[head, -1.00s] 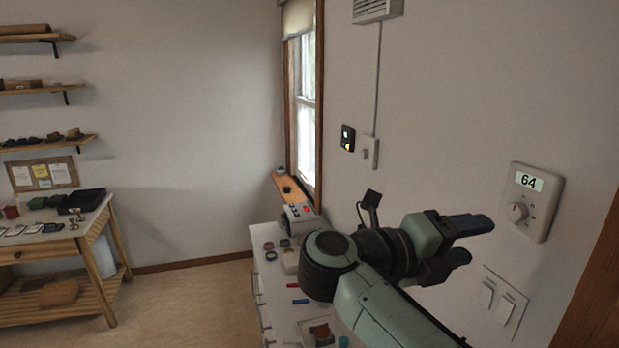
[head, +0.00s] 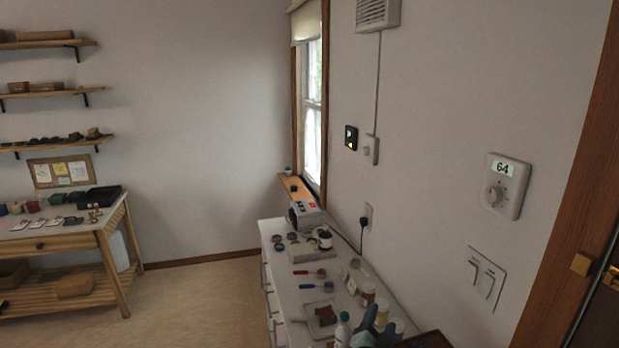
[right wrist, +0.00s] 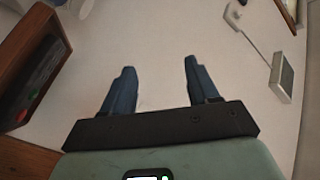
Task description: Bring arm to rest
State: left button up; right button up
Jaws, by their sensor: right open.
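My right gripper (head: 378,328) shows at the bottom edge of the head view, low over the near end of the white counter (head: 285,285). Only its blue fingers show there; the rest of the arm is out of frame or hidden. In the right wrist view the two blue fingers of this gripper (right wrist: 158,68) stand wide apart with nothing between them, in front of a pale surface. My left gripper is in neither view.
Bottles, a tray (head: 322,318) and small tools crowd the counter. The wall holds a thermostat (head: 508,187) reading 64 and a switch plate (head: 486,276). A wooden door frame (head: 570,190) stands at right. A workbench (head: 70,240) is at left; the floor between is clear.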

jog(key=s+f+n+g+y, duration=0.2)
jog(key=s+f, duration=0.3)
jog(key=f, duration=0.5)
jog(key=s+f+n+g+y, duration=0.3)
jog(key=s+f, duration=0.1)
jog(key=f, duration=0.6)
jog(key=s+f+n+g+y, duration=0.2)
jog(key=s+f, duration=0.3)
jog(key=f, duration=0.5)
jog(key=s+a+f+g+y, duration=0.1)
jog(key=s+f+g, duration=0.2)
jog(key=s, duration=0.6)
jog(key=s+a+f+n+g+y, duration=0.1)
jog(key=s+a+f+g+y, duration=0.1)
jog(key=s, duration=0.8)
jog(key=s+a+f+n+g+y, duration=0.1)
jog(key=s+f+g, duration=0.4)
jog(key=s, duration=0.5)
jog(key=shift+a+f, duration=0.15)
jog(key=shift+a, duration=0.4)
